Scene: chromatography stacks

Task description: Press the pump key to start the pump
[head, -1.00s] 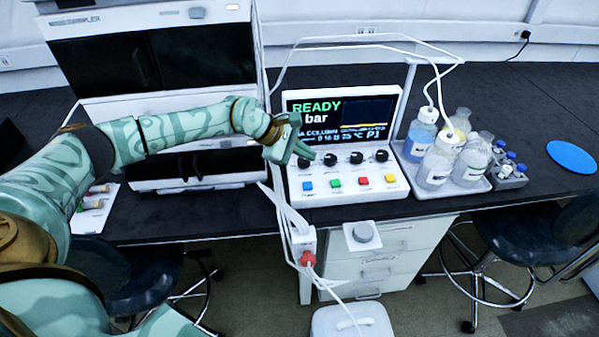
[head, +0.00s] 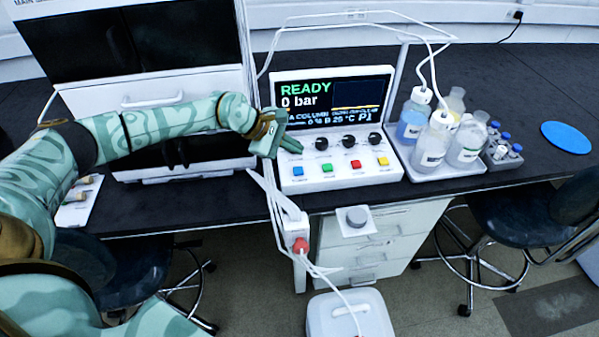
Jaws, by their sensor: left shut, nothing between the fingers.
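The white pump console (head: 315,183) stands on the black bench with its screen (head: 333,95) reading READY and 0 bar. Its front has a row of coloured keys: blue (head: 298,171), green (head: 327,167), red (head: 355,164) and yellow (head: 383,161). The labels under them are too small to read, so I cannot tell which is the pump key. My left gripper (head: 297,147) is shut and empty, its tips just above and behind the blue key in the picture, apart from it. It hides the left end of the knob row. My right gripper is out of view.
Dark knobs (head: 349,141) stand up between the keys and the screen. A tray (head: 425,178) of bottles is right of the console, and a tall instrument stack (head: 190,90) is left. White tubes (head: 270,195) hang at the console's left edge. A blue disc (head: 566,137) lies far right.

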